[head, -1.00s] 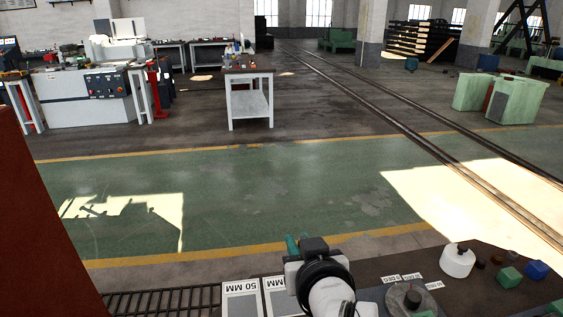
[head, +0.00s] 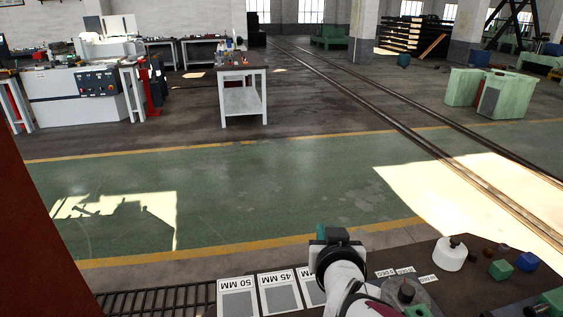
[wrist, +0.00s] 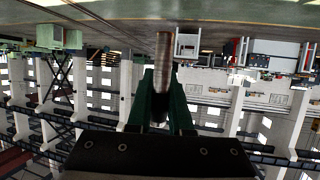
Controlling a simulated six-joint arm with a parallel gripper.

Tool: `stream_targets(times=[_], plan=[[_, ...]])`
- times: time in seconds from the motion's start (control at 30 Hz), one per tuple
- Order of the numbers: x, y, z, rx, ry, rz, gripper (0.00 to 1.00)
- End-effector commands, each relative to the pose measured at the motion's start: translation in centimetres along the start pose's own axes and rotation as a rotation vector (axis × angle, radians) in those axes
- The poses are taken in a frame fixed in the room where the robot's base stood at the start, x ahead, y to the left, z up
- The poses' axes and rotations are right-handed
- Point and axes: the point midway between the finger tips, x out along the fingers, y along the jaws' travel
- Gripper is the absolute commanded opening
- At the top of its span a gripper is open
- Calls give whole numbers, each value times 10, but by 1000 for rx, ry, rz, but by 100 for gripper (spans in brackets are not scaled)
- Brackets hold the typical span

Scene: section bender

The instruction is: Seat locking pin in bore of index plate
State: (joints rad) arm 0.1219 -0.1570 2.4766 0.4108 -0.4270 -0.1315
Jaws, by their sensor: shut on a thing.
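My gripper (head: 322,233) is at the bottom middle of the head view, at the far edge of the dark bench, mostly hidden behind my own wrist. In the wrist view my gripper's green fingers (wrist: 161,100) are shut on a metal locking pin (wrist: 163,50), a plain brownish-grey cylinder. The pin sticks straight out beyond the fingertips, and its far end is clear of any surface. The pin is hidden in the head view. A round grey disc with a dark knob (head: 406,291) sits on the bench right of my arm; I cannot tell whether it is the index plate. No bore shows.
Size cards, including 50 MM (head: 238,297) and 45 MM (head: 280,292), lie left of my arm. Angle cards (head: 405,270) lie to its right.

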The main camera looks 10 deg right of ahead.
Motion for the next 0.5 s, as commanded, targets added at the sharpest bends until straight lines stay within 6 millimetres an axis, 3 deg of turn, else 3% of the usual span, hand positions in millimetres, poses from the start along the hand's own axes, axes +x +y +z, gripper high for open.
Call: stream_targets(times=[0.1, 0.27, 0.4, 0.5], plan=[[27, 55, 15, 63, -7, 158, 0], [49, 151, 52, 173, -10, 423, 0], [43, 240, 101, 276, -8, 672, 0], [29, 288, 134, 335, -5, 814, 0]])
